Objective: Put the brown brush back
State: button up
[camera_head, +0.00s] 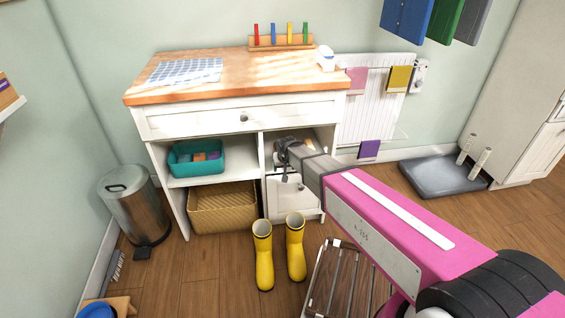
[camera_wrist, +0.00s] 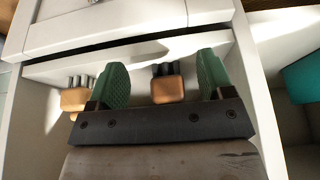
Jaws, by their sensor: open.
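My gripper (camera_wrist: 160,80) is open, its two green fingers spread at the cabinet's small right compartment. A brown block with several dark prongs (camera_wrist: 168,86), perhaps the brown brush, shows between the fingers in the wrist view, with no clear grip on it. A second, similar brown block with greyish prongs (camera_wrist: 76,98) sits left of the fingers, partly hidden by the left one. I cannot tell which of the two is the task's brush. In the head view my gripper (camera_head: 283,158) is at the compartment's opening, and my arm hides much of the inside.
The white cabinet (camera_head: 195,121) has a teal bin (camera_head: 180,168) and a wicker basket (camera_head: 222,210) on its left side. Yellow boots (camera_head: 264,262) and a slatted rack (camera_head: 340,280) stand in front. A metal trash can (camera_head: 135,208) is at left.

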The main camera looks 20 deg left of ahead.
jog(key=s+d, duration=0.4)
jog(key=s, duration=0.2)
jog(key=w+d+r+m+g+h, duration=0.1)
jog(key=d+r+m, duration=0.1)
jog(key=d, duration=1)
jog(key=w+d+r+m+h, duration=0.1)
jog(key=d, duration=1.2)
jog(key=s+d+r+m+g, duration=0.1)
jog(key=s+d+r, duration=0.1)
jog(key=d, duration=0.8)
jog(key=s+d+r+m+g, duration=0.1)
jog(key=s+d, duration=0.3)
jog(key=d, duration=0.7)
jog(key=shift+s+d+r+m+g, duration=0.2)
jog(key=shift+r+m+g, duration=0.2)
jog(key=shift+a, duration=0.15)
